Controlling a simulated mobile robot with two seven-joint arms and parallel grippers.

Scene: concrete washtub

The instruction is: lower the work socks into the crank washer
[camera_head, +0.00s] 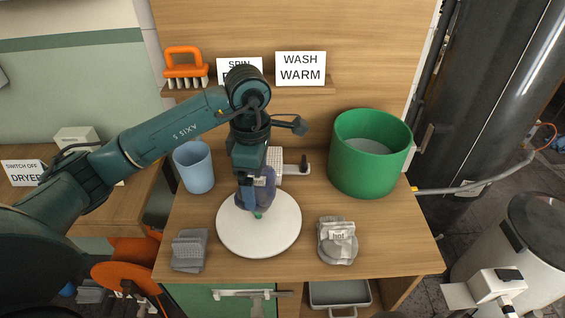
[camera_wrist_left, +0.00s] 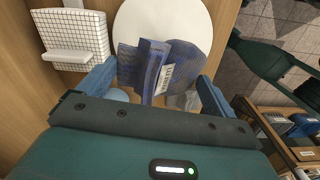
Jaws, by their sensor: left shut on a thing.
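My left gripper (camera_head: 257,200) is shut on a blue-purple cloth bundle, which I take to be the work socks (camera_head: 266,191), over the white round disc (camera_head: 278,236). In the left wrist view the bundle (camera_wrist_left: 150,62) sits between the blue fingers of the gripper (camera_wrist_left: 157,88) and shows a barcode label. Whether the bundle touches the disc I cannot tell. A green tub (camera_head: 358,170), open at the top with a grey interior, stands at the back right; no crank shows clearly on it, so I cannot tell whether it is the washer. My right gripper is not in view.
A folded grey cloth (camera_head: 189,251) lies left of the disc, a grey bundle tagged "hot" (camera_head: 336,246) right. A light blue cup (camera_head: 194,167) and a white gridded block with a handle (camera_head: 296,178) stand behind. An orange brush (camera_head: 186,68) is on the shelf.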

